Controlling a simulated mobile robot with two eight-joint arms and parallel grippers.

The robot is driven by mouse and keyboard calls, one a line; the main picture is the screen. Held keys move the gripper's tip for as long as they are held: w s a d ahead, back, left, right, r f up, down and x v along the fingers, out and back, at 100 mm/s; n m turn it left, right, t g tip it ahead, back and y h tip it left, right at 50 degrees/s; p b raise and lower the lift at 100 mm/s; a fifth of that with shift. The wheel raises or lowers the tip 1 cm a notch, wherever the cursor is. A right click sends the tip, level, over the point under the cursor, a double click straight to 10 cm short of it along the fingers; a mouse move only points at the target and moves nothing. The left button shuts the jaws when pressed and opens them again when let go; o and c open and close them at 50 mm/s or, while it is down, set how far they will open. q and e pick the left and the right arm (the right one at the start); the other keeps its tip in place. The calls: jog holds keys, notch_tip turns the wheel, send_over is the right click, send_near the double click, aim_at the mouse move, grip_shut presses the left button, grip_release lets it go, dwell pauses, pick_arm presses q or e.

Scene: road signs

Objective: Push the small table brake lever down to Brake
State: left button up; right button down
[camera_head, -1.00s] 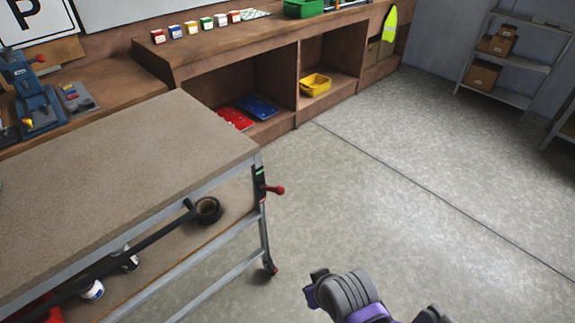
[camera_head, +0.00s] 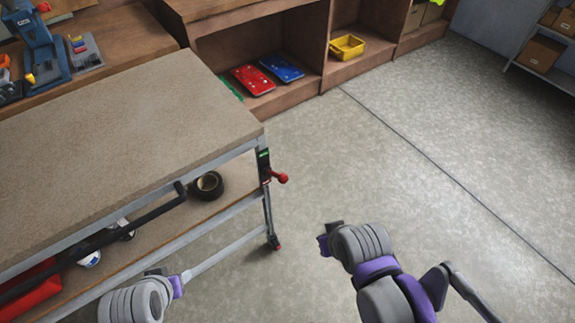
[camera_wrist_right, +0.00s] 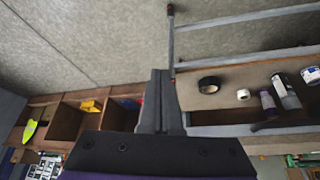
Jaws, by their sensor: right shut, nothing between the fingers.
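The small table (camera_head: 130,130) has a speckled tan top and a metal frame. Its brake lever (camera_head: 279,177) has a red knob and sticks out to the right from a dark plate with a green mark, at the corner leg. My right gripper (camera_head: 330,236) is apart from the lever, to its lower right in the head view. In the right wrist view its fingers (camera_wrist_right: 158,80) are shut and empty, and a small speck of red shows beside them. My left gripper (camera_head: 160,279) is at the lower left by the table's lower rail; its fingers are not clear.
Black tape (camera_head: 207,185) and several containers sit on the table's lower shelf. A wooden bench with cubbies (camera_head: 305,60) holds red and blue plates and a yellow bin (camera_head: 346,47). The floor (camera_head: 400,160) right of the table is clear.

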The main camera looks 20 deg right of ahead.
aim_at(286, 176)
jog(key=shift+s, duration=0.1)
pick_arm(q)
jog(key=shift+o, duration=0.6)
notch_tip(286, 176, down, 6)
jog(key=s+b, duration=0.1)
jog(key=b, duration=0.4)
jog(key=shift+s, duration=0.2)
pick_arm(e)
jog(key=w+r+n+y, duration=0.1)
jog(key=w+r, duration=0.2)
jog(key=w, duration=0.8)
jog(key=w+r+n+y, duration=0.2)
jog(key=w+r, duration=0.1)
jog(key=w, duration=0.9)
jog(key=shift+d+r, duration=0.25)
jog(key=shift+d, duration=0.05)
jog(key=shift+f, duration=0.1)
